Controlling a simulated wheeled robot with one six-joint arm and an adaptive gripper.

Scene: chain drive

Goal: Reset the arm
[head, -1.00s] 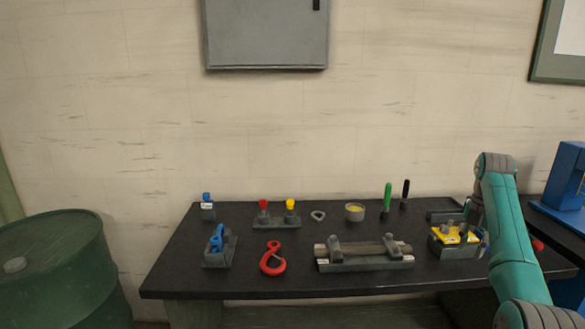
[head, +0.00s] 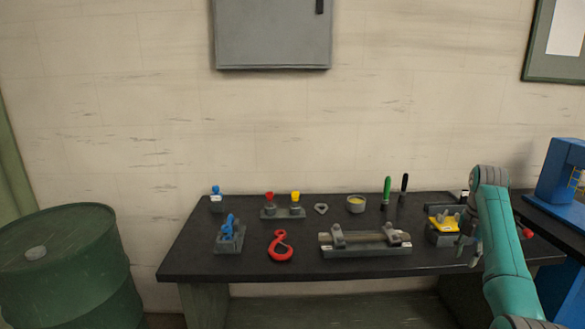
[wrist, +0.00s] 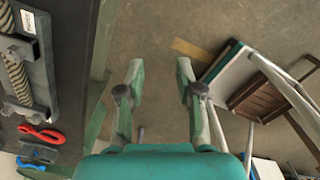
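My gripper (wrist: 160,70) is open in the wrist view, its two green fingers spread with nothing between them and bare floor below. In the head view my teal arm stands at the right, in front of the bench's right end. The gripper there is partly hidden and hard to make out beside the yellow-topped block. The black workbench (head: 205,262) carries the parts.
A green drum (head: 70,265) stands left of the bench. A blue machine (head: 562,172) is at the right. Red and yellow pieces (head: 283,204), a round tin (head: 356,204) and green and black handles stand at the back. In the wrist view, a brown slatted crate-like object (wrist: 262,95) lies on the floor.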

